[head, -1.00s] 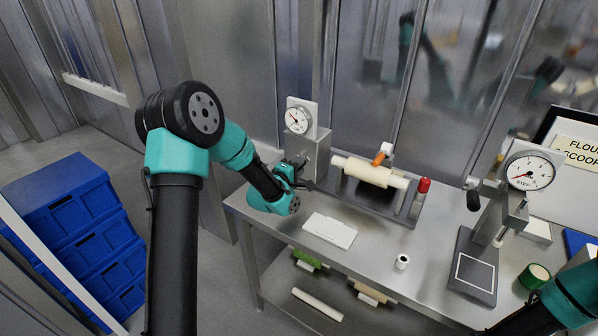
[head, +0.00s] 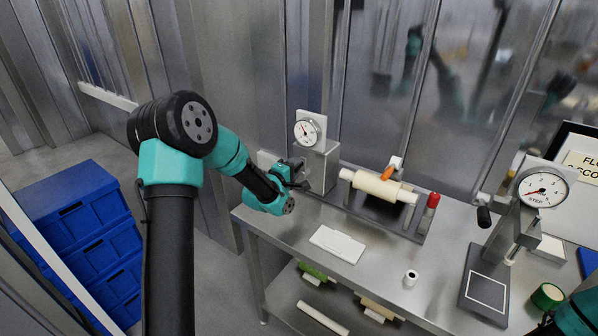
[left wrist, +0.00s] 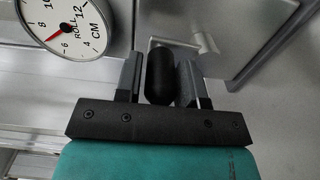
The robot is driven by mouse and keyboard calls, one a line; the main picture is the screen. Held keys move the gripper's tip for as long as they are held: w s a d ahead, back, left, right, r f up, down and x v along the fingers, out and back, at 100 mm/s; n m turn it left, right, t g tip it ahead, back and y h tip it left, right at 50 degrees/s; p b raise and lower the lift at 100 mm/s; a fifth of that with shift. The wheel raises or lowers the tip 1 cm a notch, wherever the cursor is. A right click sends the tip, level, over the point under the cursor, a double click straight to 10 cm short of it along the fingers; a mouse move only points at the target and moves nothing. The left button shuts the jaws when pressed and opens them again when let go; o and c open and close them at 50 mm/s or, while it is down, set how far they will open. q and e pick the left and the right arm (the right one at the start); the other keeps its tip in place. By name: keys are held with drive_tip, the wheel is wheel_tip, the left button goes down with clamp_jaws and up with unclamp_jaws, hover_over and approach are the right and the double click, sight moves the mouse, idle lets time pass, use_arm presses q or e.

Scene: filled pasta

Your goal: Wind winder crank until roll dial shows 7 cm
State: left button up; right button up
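The winder's round white roll dial (head: 308,132) stands on a grey block (head: 322,168) at the table's back left. In the left wrist view the roll dial (left wrist: 68,25) is cut by the top edge; its red needle points about midway between 6 and 8, near 7 cm. The black crank knob (left wrist: 160,77) sits between the fingers of my left gripper (left wrist: 160,80), with a thin gap seeming to show on each side. In the head view my left gripper (head: 293,175) is beside the block. A cream roll (head: 380,186) lies right of it.
A white slab (head: 337,243) lies on the steel table in front of the winder. Blue crates (head: 85,235) stand left.

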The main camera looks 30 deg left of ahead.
use_arm(q)
drive_tip(key=o, duration=0.5)
drive_tip(key=shift+s+f, duration=0.1)
drive_tip(key=shift+s, duration=0.05)
drive_tip(key=s, duration=0.5)
drive_tip(key=s+a, duration=0.1)
drive_tip(key=s, duration=0.2)
drive_tip(key=shift+s, duration=0.35)
